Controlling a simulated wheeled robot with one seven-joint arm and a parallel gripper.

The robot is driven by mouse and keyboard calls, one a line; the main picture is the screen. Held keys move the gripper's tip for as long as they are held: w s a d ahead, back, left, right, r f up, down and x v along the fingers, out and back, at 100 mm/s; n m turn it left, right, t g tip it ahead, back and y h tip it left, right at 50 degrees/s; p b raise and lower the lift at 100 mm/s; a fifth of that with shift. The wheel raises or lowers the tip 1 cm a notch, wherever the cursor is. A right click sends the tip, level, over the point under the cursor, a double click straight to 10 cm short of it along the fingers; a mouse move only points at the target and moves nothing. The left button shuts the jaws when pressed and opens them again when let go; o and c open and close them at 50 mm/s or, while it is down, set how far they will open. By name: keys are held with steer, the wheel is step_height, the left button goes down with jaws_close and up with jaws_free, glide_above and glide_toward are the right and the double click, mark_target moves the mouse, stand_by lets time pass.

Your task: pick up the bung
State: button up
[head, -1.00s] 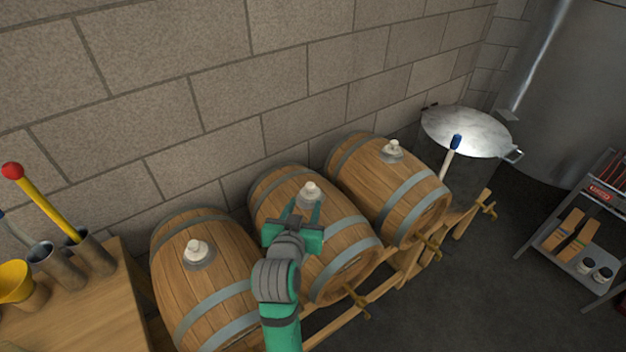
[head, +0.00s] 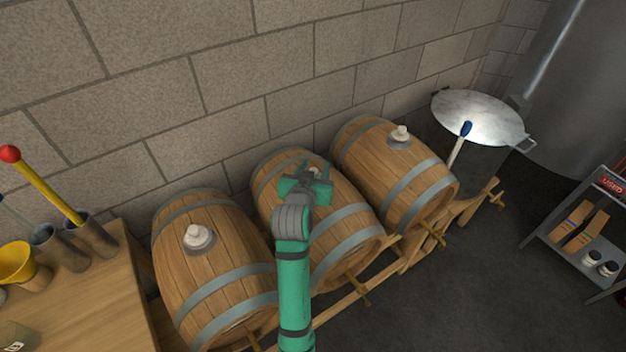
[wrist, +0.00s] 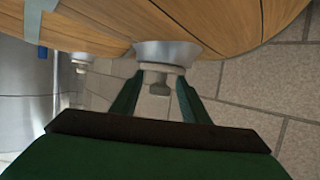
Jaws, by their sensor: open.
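Three barrels lie in a row, each with a pale bung in a metal collar on top. In the head view, my gripper (head: 306,177) is over the middle barrel (head: 345,222) and largely hides its bung. In the wrist view, that bung (wrist: 161,68) juts from its collar (wrist: 166,52), with the barrel along the top of the picture. My open gripper (wrist: 159,88) has a finger on each side of it, with gaps showing. The left barrel's bung (head: 197,235) and the right barrel's bung (head: 401,132) stand clear.
The barrels rest on a wooden rack (head: 408,262) against a block wall (head: 225,95). A wooden table (head: 95,300) with a yellow funnel (head: 17,263) and metal tubes is at left. A lidded pot (head: 478,115) and a shelf cart (head: 590,250) are at right. Dark floor lies open in front.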

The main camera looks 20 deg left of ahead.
steer(key=shift+x, duration=1)
jaws_close()
steer(key=shift+r, duration=0.1)
steer(key=s+r, duration=1.3)
steer(key=s, duration=0.1)
steer(key=shift+d, duration=0.25)
